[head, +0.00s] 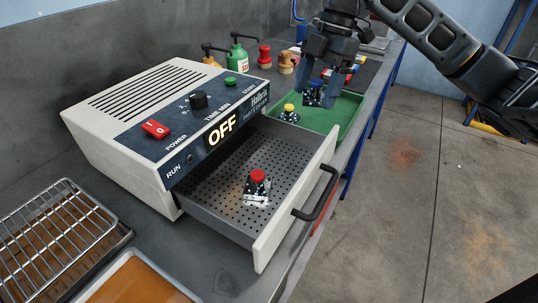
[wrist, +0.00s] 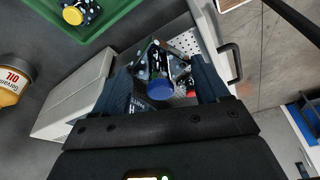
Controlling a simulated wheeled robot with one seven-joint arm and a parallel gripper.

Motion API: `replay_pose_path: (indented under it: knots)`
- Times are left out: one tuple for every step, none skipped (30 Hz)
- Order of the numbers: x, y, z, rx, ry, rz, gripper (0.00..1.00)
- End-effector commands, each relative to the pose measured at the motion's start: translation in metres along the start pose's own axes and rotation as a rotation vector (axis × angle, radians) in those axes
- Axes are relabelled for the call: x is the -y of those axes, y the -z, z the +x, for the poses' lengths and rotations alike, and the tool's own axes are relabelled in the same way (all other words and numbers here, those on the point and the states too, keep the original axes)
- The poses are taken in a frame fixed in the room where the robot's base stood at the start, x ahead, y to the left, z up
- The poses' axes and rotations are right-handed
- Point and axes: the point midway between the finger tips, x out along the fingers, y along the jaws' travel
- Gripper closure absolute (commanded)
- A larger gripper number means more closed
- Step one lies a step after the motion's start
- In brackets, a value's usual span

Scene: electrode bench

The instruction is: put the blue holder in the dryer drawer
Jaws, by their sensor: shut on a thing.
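The blue holder (wrist: 160,88), a dark speckled block with a blue cap, sits between the fingers of my gripper (wrist: 165,68) in the wrist view. In the head view my gripper (head: 316,92) is shut on the blue holder (head: 313,97), at the green tray beyond the dryer; whether the holder clears the tray is hard to tell. The dryer (head: 125,120) is a pale box with its display reading OFF. Its dryer drawer (head: 215,185) is pulled open, with a perforated floor. A red-capped holder (head: 257,185) stands inside, toward the front.
A yellow-capped holder (head: 289,114) stands in the green tray (head: 345,108). The drawer's black handle (head: 318,195) juts out over the bench edge. Bottles, including a green one (head: 238,56), stand behind. A wire rack (head: 50,240) lies front left. Much of the drawer floor is clear.

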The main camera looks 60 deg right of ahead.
Motion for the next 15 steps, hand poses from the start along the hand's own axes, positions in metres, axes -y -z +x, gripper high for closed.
replay_pose_path:
  knots:
    - [0.002,0.008,0.007,-0.001,0.001,-0.004,0.75]
    - [0.003,0.013,0.012,0.0,0.002,-0.003,0.75]
    - [0.005,0.02,0.019,-0.001,0.001,-0.004,0.75]
    - [0.006,0.025,0.024,-0.001,0.002,-0.002,0.75]
    - [0.007,0.029,0.029,-0.001,0.001,-0.002,0.75]
    - [0.009,0.036,0.036,-0.002,0.001,-0.002,0.75]
    - [0.01,0.041,0.041,-0.001,0.001,-0.001,0.75]
    - [0.011,0.046,0.046,-0.001,0.001,-0.002,0.75]
    - [0.012,0.052,0.053,-0.002,0.001,-0.001,0.75]
    - [0.013,0.057,0.058,-0.001,0.001,0.0,0.75]
    - [0.014,0.061,0.063,-0.001,0.001,0.0,0.75]
    - [0.016,0.066,0.068,-0.002,0.001,0.0,0.75]
    - [0.016,0.069,0.072,-0.001,-0.001,0.001,0.75]
    - [0.017,0.072,0.075,0.0,-0.001,0.0,0.75]
    - [0.017,0.075,0.079,0.0,0.0,0.001,0.75]
